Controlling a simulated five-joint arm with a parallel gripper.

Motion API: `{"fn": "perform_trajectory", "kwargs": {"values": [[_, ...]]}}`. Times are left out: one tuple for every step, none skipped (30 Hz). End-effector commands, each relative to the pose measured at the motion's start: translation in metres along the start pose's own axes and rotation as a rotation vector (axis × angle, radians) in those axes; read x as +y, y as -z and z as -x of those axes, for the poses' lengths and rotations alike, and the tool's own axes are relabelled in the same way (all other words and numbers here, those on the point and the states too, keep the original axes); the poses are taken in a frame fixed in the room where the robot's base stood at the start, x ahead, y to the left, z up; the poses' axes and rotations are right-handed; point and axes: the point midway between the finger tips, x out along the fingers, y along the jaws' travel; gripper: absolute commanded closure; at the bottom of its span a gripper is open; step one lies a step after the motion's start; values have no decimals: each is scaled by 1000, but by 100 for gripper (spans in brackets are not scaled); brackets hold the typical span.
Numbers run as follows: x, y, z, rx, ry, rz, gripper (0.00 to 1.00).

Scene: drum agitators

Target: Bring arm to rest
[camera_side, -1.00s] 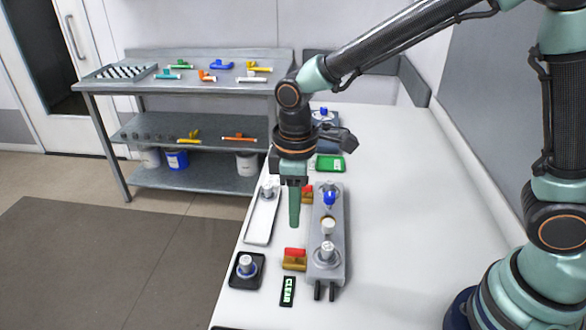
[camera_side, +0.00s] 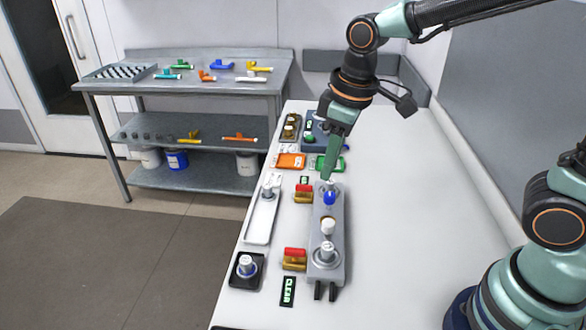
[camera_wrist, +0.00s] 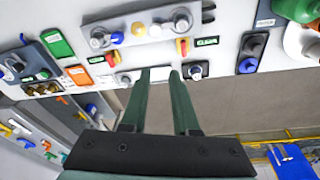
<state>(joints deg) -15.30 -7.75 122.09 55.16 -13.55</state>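My gripper (camera_side: 327,177) hangs tilted in the side view, its long green fingers pointing down toward the far end of a grey block (camera_side: 328,262) on the white bench (camera_side: 410,220). From this angle I cannot tell whether the fingertips touch the block. In the wrist view my gripper (camera_wrist: 160,73) shows two green fingers with a clear gap between them and nothing held.
Orange (camera_side: 291,161) and green (camera_side: 334,166) plates lie behind. A grey shelf (camera_side: 190,95) stands at the left. The bench's right side is clear.

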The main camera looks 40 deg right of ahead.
Motion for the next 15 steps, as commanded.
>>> {"fn": "perform_trajectory", "kwargs": {"values": [[10,-9,11,36,-15,-55,71],[14,-14,16,54,-23,-86,71],[20,-21,22,79,-33,-129,71],[24,-26,26,98,-41,-160,71],[28,-32,30,116,-49,-192,71],[33,-39,35,141,-60,-232,71],[36,-45,38,158,-67,-263,71],[39,-50,41,175,-74,-291,71],[43,-56,44,197,-84,-328,71],[45,-61,46,212,-90,-352,71],[48,-65,48,227,-96,-375,71],[50,-70,50,244,-104,-403,71],[52,-74,51,255,-108,-420,71],[53,-76,52,265,-113,-437,71],[54,-80,53,276,-117,-455,71]]}}
